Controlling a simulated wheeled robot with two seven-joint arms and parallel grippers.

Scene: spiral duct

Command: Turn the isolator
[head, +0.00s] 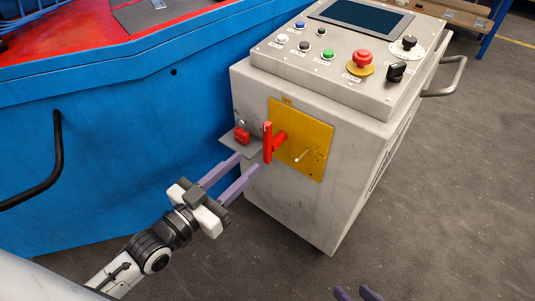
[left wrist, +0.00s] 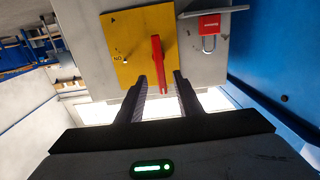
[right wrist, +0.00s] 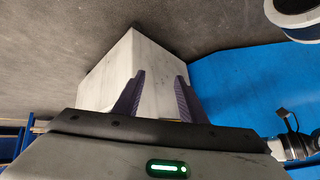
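The isolator is a red handle (head: 268,143) on a yellow plate (head: 316,135) on the side of the grey control cabinet. In the left wrist view the red handle (left wrist: 157,62) stands upright in that picture on the yellow plate (left wrist: 130,50). My left gripper (head: 246,161) is open just in front of the handle. In the left wrist view its fingers (left wrist: 160,80) point at the handle's end, with a gap between them. My right gripper (right wrist: 155,82) is open and empty, pointing at a pale cabinet corner; only its fingertips (head: 357,292) show in the head view.
A red padlock (head: 242,136) hangs at a small grey bracket (head: 240,147) beside the yellow plate. The cabinet top (head: 335,70) carries buttons, a red emergency stop (head: 362,60) and a screen. A blue machine (head: 120,130) stands left. The floor (head: 440,200) at right is clear.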

